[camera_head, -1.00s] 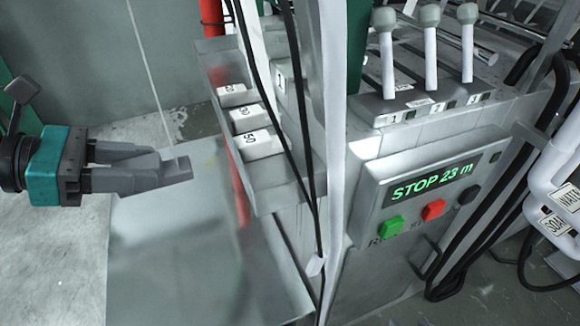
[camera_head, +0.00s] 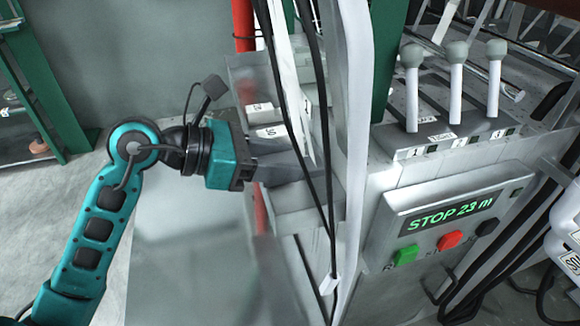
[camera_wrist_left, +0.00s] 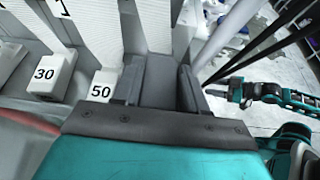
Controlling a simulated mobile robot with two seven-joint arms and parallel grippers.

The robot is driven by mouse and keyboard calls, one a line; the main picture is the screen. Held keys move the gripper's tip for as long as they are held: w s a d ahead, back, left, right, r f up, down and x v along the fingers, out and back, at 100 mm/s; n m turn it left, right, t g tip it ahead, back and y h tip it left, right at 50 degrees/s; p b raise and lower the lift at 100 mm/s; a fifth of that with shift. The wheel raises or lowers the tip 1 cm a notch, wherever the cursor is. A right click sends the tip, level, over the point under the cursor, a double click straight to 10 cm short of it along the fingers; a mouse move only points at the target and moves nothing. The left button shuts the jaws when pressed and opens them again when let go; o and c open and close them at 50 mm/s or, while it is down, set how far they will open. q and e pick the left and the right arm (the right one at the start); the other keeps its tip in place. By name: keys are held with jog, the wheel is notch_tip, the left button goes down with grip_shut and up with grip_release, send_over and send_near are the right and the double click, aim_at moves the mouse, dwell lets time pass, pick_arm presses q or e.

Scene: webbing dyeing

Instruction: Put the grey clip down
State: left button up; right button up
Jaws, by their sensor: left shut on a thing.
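My left gripper (camera_head: 292,162) reaches in from the left over the grey rack with white numbered blocks, behind hanging black cables. In the left wrist view its fingers (camera_wrist_left: 158,82) are shut on the grey clip (camera_wrist_left: 157,85), a dark grey piece between them. In the head view the clip blends with the fingers and I cannot make out its outline. The block marked 50 (camera_wrist_left: 102,88) is just left of the fingers in the wrist view. My right gripper (camera_wrist_left: 228,90) shows small at the right there; its jaw state is unclear.
The block marked 30 (camera_wrist_left: 48,76) is further left. White straps and black cables (camera_head: 315,130) hang in front of the rack. To the right stand a control panel (camera_head: 450,215) reading STOP 23 m and several levers (camera_head: 455,85). A red pipe (camera_head: 243,25) runs behind.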

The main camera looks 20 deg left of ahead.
pick_arm(q)
jog(key=shift+w+d, duration=0.5)
jog(key=shift+d, duration=0.25)
jog(key=shift+f, duration=1.8)
jog(key=shift+f+b, duration=0.7)
jog(key=shift+b, duration=0.05)
jog(key=o, duration=1.1)
jog(key=shift+r, duration=0.1)
jog(key=shift+c, duration=0.2)
